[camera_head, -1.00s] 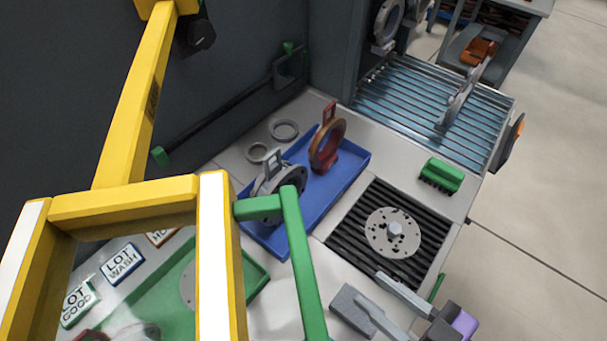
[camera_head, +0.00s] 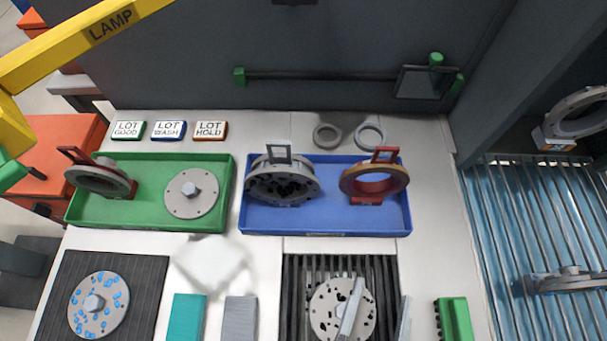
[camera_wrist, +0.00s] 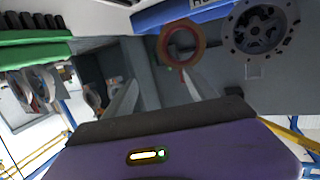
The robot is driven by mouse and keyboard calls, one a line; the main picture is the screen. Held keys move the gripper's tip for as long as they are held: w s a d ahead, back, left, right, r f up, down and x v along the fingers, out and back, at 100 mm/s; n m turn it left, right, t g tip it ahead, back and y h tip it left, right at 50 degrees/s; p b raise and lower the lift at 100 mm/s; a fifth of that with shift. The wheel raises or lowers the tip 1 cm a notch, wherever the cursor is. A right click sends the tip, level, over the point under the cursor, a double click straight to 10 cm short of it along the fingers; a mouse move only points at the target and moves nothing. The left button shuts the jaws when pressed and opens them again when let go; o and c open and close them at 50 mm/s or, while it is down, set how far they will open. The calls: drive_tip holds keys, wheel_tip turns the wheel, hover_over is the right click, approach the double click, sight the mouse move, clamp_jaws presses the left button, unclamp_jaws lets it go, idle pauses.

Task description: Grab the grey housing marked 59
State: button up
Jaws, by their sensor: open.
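No mark 59 is readable on any housing. A grey ring housing with dark spots and a grey tag frame (camera_head: 283,185) stands in the blue tray (camera_head: 325,225), left of an orange-brown housing (camera_head: 373,182). Another grey housing with a red tag frame (camera_head: 98,178) stands in the green tray (camera_head: 150,222). My gripper (camera_head: 377,308) is open and empty, over the black grate. The wrist view shows its two fingers (camera_wrist: 158,80) apart, with the spotted housing (camera_wrist: 258,30) beyond.
A spotted disc (camera_head: 325,308) lies on the grate under my gripper. A green brush (camera_head: 453,318) is to its right. Two loose rings (camera_head: 370,135) lie behind the blue tray. The yellow lamp arm (camera_head: 70,50) crosses the upper left. The roller conveyor (camera_head: 505,230) is on the right.

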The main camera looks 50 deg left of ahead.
sight(283, 171)
drive_tip(key=w+a+r+n+y+p, duration=0.1)
drive_tip(key=a+r+y, duration=0.1)
drive_tip(key=a, duration=0.8)
drive_tip(key=w+a+r+n+g+y, duration=0.1)
drive_tip(key=a+r, duration=0.1)
drive_tip(key=a, duration=0.9)
drive_tip(key=w+a+r+n+g+y+p, duration=0.1)
drive_tip(key=a+r+n+y, duration=0.1)
drive_tip(key=a, duration=0.9)
drive_tip(key=shift+w+a+r+y+p, duration=0.15)
drive_tip(key=shift+w+r+y+p, duration=0.15)
drive_tip(key=shift+r, duration=0.05)
drive_tip(key=shift+w+a+f, duration=0.1)
drive_tip(key=shift+w+a, duration=0.2)
drive_tip(key=shift+a, duration=0.05)
clamp_jaws()
